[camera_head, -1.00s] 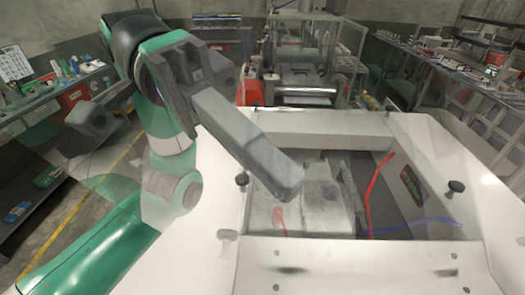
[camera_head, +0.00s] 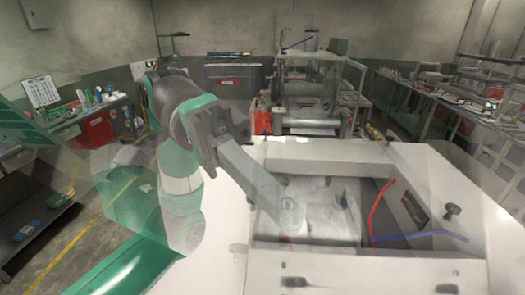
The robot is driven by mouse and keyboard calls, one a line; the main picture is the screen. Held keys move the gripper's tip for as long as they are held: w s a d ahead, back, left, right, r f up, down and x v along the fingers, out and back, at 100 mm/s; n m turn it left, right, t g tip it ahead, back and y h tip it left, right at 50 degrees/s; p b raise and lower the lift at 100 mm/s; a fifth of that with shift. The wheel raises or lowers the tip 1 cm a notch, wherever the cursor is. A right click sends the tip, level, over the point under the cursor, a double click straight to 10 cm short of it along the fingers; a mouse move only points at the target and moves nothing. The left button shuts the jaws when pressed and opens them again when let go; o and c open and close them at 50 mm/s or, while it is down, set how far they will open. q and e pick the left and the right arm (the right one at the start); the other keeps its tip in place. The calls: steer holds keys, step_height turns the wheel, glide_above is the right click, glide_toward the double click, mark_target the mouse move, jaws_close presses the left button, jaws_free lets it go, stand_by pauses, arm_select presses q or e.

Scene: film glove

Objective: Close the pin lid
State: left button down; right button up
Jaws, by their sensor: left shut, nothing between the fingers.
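A white machine housing (camera_head: 420,160) with a rectangular opening fills the lower right of the head view. Inside the opening lies a blurred grey part (camera_head: 335,222); I cannot tell whether it is the pin lid or whether it stands open. My left gripper (camera_head: 292,218) reaches in from the left, shut and empty, its tip over the left part of the opening. The picture is too blurred to tell whether it touches anything. It hides part of the grey contents. My right gripper is not in view.
A red line (camera_head: 376,208) and a blue line (camera_head: 430,234) run through the right of the opening. A black knob (camera_head: 453,209) stands on the housing's right side. A white front panel (camera_head: 360,268) borders the opening. Benches with equipment stand behind.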

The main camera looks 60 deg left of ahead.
arm_select(q)
steer(key=p+v, duration=0.1)
steer(key=v, duration=1)
steer(key=shift+a, duration=0.2)
steer(key=shift+r, duration=0.1)
